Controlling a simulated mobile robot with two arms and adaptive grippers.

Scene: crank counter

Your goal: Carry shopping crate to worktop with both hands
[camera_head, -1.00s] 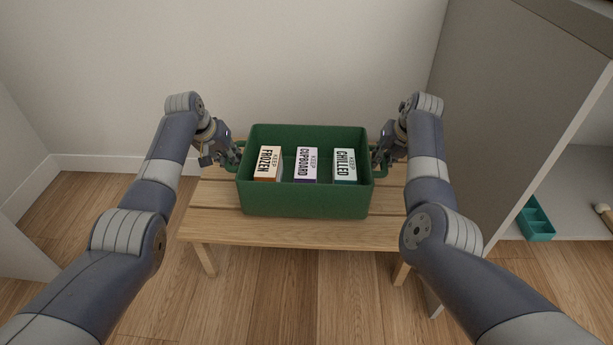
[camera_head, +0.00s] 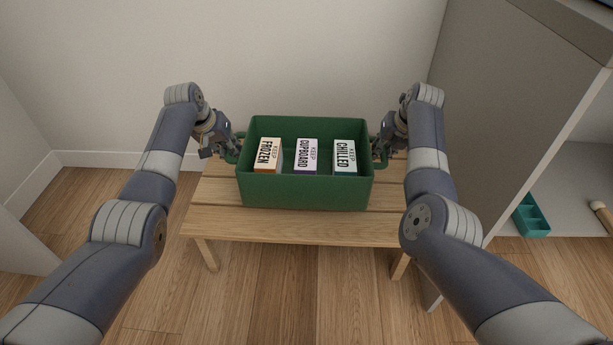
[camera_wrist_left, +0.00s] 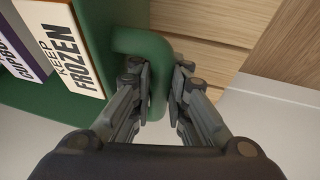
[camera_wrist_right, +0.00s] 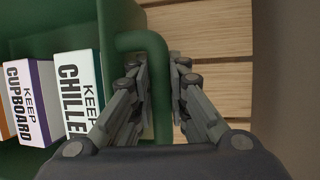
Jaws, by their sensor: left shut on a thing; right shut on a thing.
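The green shopping crate (camera_head: 305,193) is in the middle of the head view, over a slatted wooden bench. It holds three boxes: FROZEN (camera_head: 268,156), CUPBOARD (camera_head: 306,157) and CHILLED (camera_head: 344,157). My left gripper (camera_head: 232,150) is shut on the crate's left handle, and the green handle (camera_wrist_left: 158,75) runs between its fingers in the left wrist view. My right gripper (camera_head: 381,150) is shut on the right handle, which shows between its fingers in the right wrist view (camera_wrist_right: 160,80). The crate looks level. Its underside is hidden.
The wooden bench (camera_head: 300,226) stands against a pale wall. A grey cabinet side (camera_head: 510,110) rises close on the right, with a worktop edge at top right. A teal divided tray (camera_head: 531,216) sits on the low shelf there. The floor in front is clear.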

